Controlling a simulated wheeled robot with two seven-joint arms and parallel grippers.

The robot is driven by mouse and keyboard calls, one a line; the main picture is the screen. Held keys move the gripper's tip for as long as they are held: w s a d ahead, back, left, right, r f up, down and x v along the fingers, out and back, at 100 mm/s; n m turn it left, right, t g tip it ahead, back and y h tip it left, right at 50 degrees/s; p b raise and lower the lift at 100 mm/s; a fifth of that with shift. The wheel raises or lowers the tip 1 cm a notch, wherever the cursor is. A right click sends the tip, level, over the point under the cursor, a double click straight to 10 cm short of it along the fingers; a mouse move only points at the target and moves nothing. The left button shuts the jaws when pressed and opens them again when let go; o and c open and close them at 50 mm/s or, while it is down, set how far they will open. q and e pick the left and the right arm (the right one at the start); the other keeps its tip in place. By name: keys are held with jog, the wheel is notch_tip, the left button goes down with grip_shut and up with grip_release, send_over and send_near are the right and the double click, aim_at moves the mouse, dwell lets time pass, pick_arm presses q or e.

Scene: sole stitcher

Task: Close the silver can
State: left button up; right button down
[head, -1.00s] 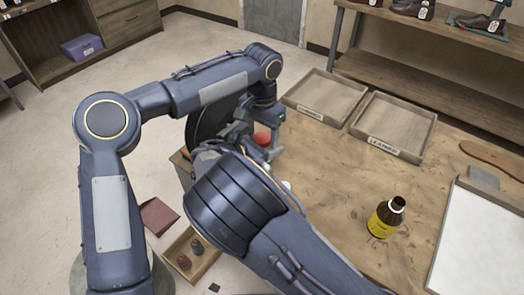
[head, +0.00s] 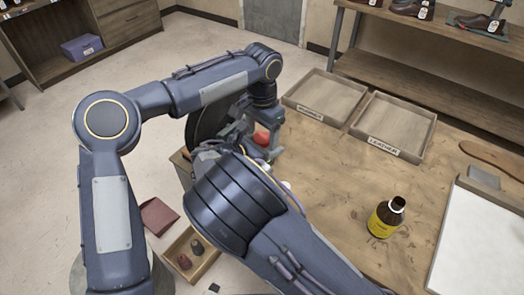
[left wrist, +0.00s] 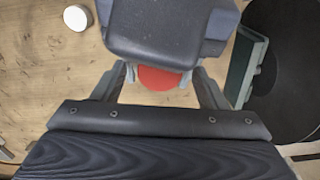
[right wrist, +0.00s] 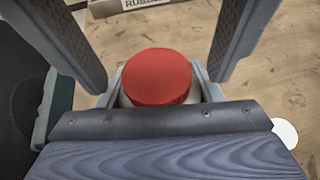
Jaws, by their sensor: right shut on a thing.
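The silver can (right wrist: 124,101) stands on the workbench with a red cap (right wrist: 157,77) over its top; the can's body is mostly hidden. The red cap also shows in the head view (head: 262,138) and in the left wrist view (left wrist: 158,79). My right gripper (right wrist: 160,88) is shut on the silver can, one finger on each side below the cap. My left gripper (left wrist: 160,88) is open, its fingers spread on both sides of the red cap with gaps. How firmly the cap sits on the can cannot be told.
A brown bottle with a yellow label (head: 385,216) stands open on the bench. A white round cap (left wrist: 77,18) lies near the can. A black disc (left wrist: 289,75) and green part (left wrist: 245,68) are close beside the grippers. Two wooden trays (head: 398,116) lie behind.

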pick_arm(q)
notch_tip(320, 180, up, 12)
dwell(0.6)
pick_arm(e)
jog(key=shift+c, duration=1.6)
grip_release()
jog(key=v, duration=0.7)
jog(key=shift+s+a+r, duration=0.15)
jog(key=shift+s+a, duration=0.1)
jog(key=shift+a, duration=0.05)
jog(key=shift+a, duration=0.1)
